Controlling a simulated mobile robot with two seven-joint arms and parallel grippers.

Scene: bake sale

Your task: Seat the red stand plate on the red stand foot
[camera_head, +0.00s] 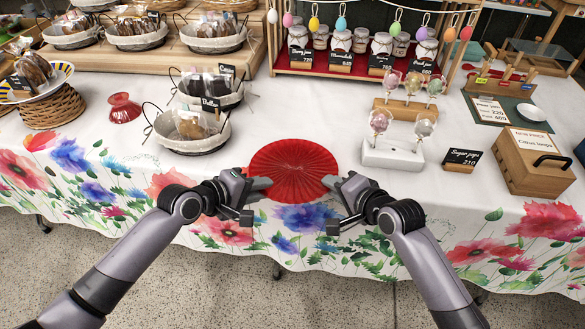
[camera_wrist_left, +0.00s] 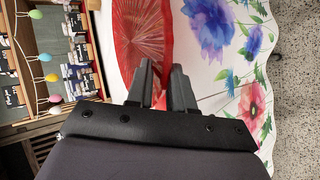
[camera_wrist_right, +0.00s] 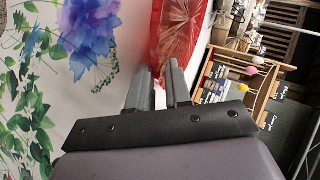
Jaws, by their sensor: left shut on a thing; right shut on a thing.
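The red stand plate (camera_head: 293,169) is a round, ribbed red disc at the front middle of the table. It also shows in the left wrist view (camera_wrist_left: 138,40) and the right wrist view (camera_wrist_right: 183,35). My left gripper (camera_head: 262,189) is shut on its left edge. My right gripper (camera_head: 334,187) is shut on its right edge. I cannot tell whether the plate touches the cloth. The red stand foot (camera_head: 123,108) stands apart on the table to the left, wide at its base and narrower above, with nothing on it.
Wire baskets of wrapped sweets (camera_head: 192,131) stand between the foot and the plate. A wicker stand with a bowl (camera_head: 50,107) is left of the foot. A white lollipop holder (camera_head: 393,155) and a wooden box (camera_head: 532,160) are to the right. A jar rack (camera_head: 360,62) stands behind.

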